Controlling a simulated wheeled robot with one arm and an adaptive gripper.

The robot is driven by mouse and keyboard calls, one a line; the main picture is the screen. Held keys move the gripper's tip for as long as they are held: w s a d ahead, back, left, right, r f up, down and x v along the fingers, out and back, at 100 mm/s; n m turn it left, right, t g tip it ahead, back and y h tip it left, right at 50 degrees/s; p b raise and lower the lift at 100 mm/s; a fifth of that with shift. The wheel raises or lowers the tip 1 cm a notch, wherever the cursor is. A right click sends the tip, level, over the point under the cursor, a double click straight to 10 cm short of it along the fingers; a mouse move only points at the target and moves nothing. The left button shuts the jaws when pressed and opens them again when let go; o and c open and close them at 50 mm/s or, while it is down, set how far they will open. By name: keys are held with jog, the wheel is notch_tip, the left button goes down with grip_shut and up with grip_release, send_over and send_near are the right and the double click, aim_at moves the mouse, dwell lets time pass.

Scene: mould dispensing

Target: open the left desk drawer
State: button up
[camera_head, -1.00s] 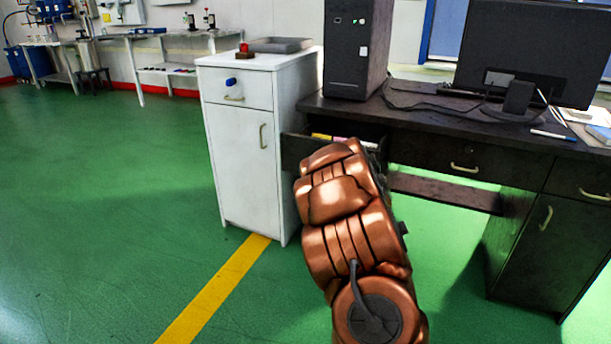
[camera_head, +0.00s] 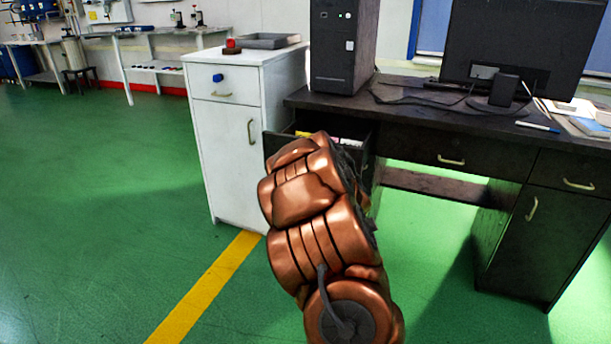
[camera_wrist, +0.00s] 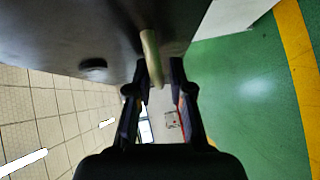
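The left desk drawer (camera_head: 280,146) is dark and stands partly pulled out below the left end of the desk top (camera_head: 408,114). Yellow and white items (camera_head: 304,134) show inside it. My copper arm hides much of its front and my gripper in the head view. In the wrist view, the dark drawer front (camera_wrist: 60,38) fills the upper left. Its pale handle (camera_wrist: 151,50) lies between the two fingertips of my gripper (camera_wrist: 158,72). The fingers are drawn in close around the handle; a thin gap seems to show on the right side.
A white cabinet (camera_head: 228,138) stands just left of the drawer, with a grey tray (camera_head: 272,41) on top. A computer tower (camera_head: 342,50) and a monitor (camera_head: 515,48) stand on the desk. Green floor (camera_head: 90,210) is clear at the left and front.

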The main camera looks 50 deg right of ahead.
jog(key=shift+s+a, duration=0.1)
jog(key=v, duration=0.7)
dwell(0.4)
jog(key=shift+s, duration=0.1)
jog(key=shift+r, duration=0.15)
jog(key=s+a+r+m+g+p, duration=0.1)
jog(key=a+r+m+g+p, duration=0.4)
jog(key=r+p, duration=0.45)
jog(key=s+a+r+m+g+p, duration=0.2)
jog(key=a+r+m+g+p, duration=0.15)
jog(key=a+r+p, duration=0.45)
jog(key=s+a+r+m+g+y+p, duration=0.1)
jog(key=s+a+r+g+y+p, duration=0.1)
jog(key=s+a+r+p, duration=0.4)
jog(key=s+a+r+m+g+y+p, duration=0.1)
jog(key=s+a+r+g+y+p, duration=0.1)
jog(key=s+a+r+p, duration=0.4)
jog(key=s+a+r+m+g+y+p, duration=0.1)
jog(key=s+a+r+g+y+p, duration=0.2)
jog(key=s+a, duration=0.9)
jog(key=a+r+g+p, duration=0.1)
jog(key=a+r+p, duration=0.2)
jog(key=a, duration=0.3)
jog(key=shift+s+a+p, duration=0.15)
jog(key=shift+a+p, duration=0.05)
jog(key=shift+p, duration=0.65)
